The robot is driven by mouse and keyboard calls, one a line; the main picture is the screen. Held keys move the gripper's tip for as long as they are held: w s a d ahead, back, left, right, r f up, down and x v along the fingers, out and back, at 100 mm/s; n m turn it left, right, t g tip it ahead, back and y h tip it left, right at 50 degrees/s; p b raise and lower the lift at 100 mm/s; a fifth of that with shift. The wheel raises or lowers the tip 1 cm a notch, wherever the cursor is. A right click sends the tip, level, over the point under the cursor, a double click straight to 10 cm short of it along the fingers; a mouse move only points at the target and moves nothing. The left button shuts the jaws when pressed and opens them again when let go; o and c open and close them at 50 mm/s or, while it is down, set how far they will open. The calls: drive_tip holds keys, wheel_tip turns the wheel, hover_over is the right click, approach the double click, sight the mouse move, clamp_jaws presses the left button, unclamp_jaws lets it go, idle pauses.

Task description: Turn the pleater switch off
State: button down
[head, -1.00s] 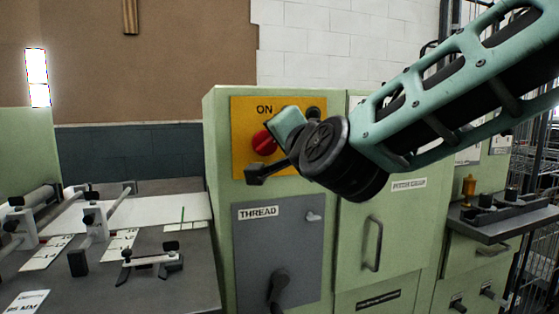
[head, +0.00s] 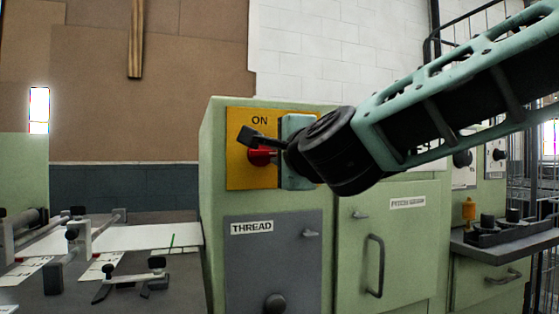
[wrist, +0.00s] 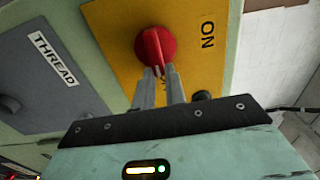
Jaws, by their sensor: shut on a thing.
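The pleater switch is a red rotary knob (head: 261,157) on a yellow plate (head: 240,172) marked ON, on the front of a pale green cabinet. In the wrist view the red knob (wrist: 155,46) has a raised ridge, and the two fingers of my gripper (wrist: 159,72) are closed on the ridge's near end. The ON label (wrist: 208,34) lies to the right of the knob there. In the head view my gripper (head: 268,150) reaches the knob from the right, and my wrist hides the right part of the plate.
A grey THREAD panel (head: 258,265) with a small lever and a dark knob lies below the plate. A cabinet door handle (head: 375,266) sticks out on the right. A work table (head: 180,280) with rods and clamps stands at the left.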

drive_tip(key=shift+f, duration=0.1)
idle(0.3)
drive_tip(key=c, duration=1.4)
unclamp_jaws()
drive_tip(key=shift+c, duration=0.2)
drive_tip(key=shift+s, duration=0.1)
